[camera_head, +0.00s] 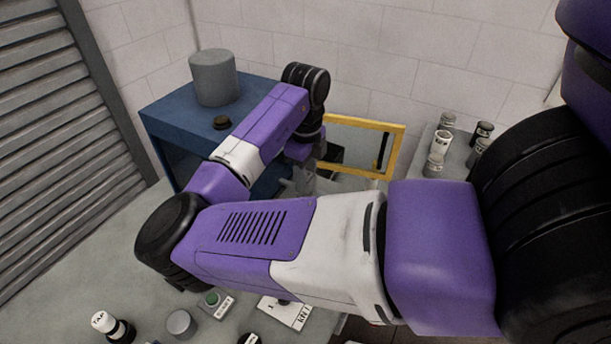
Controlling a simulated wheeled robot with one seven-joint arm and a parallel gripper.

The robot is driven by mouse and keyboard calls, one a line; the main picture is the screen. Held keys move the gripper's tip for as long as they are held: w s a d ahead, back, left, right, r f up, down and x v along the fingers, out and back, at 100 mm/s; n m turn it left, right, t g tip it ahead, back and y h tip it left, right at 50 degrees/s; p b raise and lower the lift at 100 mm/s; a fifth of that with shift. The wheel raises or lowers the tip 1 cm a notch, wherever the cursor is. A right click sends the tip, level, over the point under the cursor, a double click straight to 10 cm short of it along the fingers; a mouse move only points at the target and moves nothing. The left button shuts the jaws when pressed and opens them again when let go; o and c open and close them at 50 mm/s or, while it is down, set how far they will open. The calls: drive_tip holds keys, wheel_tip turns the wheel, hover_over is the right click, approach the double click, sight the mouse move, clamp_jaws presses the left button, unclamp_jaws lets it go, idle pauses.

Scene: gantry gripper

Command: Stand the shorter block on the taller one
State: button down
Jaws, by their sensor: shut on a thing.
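My gripper (304,179) hangs below the dark wrist, beside the right side of the blue cabinet. It is small in this view and partly hidden by my purple and white forearm. It is shut on a grey piece, whose outline I cannot separate clearly from the fingers. I cannot tell whether this piece is the shorter or the taller block. No second block can be made out with certainty; my arm covers much of the middle of the view.
A blue cabinet (165,120) carries a grey cylinder (214,78) and a dark knob (221,123). A yellow frame (393,150) stands right of my gripper. Several small jars (436,164) stand on a grey surface at right. A grey disc (180,323) and a green button (212,298) lie in front.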

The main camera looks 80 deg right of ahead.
drive_tip(key=shift+f+b, duration=0.4)
drive_tip(key=shift+f, duration=0.1)
idle(0.4)
drive_tip(key=c, duration=0.8)
unclamp_jaws()
drive_tip(key=shift+o, duration=0.2)
drive_tip(key=shift+r, duration=0.1)
wheel_tip(320, 180, up, 8)
drive_tip(key=shift+f+b, duration=0.15)
drive_tip(key=shift+b, duration=0.2)
